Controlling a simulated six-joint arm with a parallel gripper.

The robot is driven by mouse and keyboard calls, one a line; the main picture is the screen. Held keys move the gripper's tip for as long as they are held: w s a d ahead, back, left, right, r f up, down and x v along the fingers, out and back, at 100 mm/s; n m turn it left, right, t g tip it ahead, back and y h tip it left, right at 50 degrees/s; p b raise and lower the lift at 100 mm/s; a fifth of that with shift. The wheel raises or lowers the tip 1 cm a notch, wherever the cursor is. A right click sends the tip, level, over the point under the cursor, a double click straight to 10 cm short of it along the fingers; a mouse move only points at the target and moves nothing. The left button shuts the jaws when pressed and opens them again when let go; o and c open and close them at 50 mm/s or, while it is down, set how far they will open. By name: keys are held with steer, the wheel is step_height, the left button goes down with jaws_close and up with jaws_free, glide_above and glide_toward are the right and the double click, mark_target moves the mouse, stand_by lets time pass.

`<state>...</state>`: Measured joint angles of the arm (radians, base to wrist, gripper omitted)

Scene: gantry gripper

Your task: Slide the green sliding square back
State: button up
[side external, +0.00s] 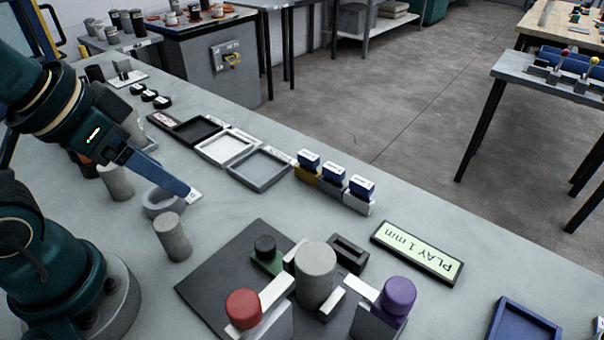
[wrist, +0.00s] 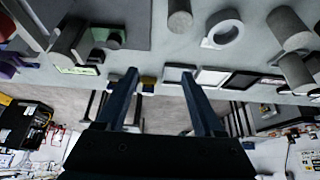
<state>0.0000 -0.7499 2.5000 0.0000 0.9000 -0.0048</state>
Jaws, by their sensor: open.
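The green sliding square (side external: 267,263) sits on a dark plate (side external: 215,289), with a black round knob on top. It lies left of a large grey cylinder (side external: 316,272) and behind a red knob (side external: 243,308). In the wrist view the green piece (wrist: 114,41) shows at the upper left, partly covered by its dark knob. My gripper (side external: 190,193) is above the bench near a grey ring, to the left of and behind the square, and apart from it. In the wrist view its two fingers (wrist: 158,75) are spread with nothing between them.
A purple knob (side external: 398,295) stands at the plate's right. A sign reading "PLAY 1 mm" (side external: 417,252) lies behind it. A grey ring (side external: 163,203) and an upright cylinder (side external: 173,238) stand near my gripper. Trays (side external: 259,170) and blue-topped blocks (side external: 333,185) line the back.

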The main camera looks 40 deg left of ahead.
steer(key=n+g, duration=0.2)
steer(key=g, duration=0.4)
glide_above(265, 243)
step_height(265, 243, down, 6)
steer(key=shift+w+a+f, duration=0.1)
steer(key=shift+f, duration=2.8)
jaws_close()
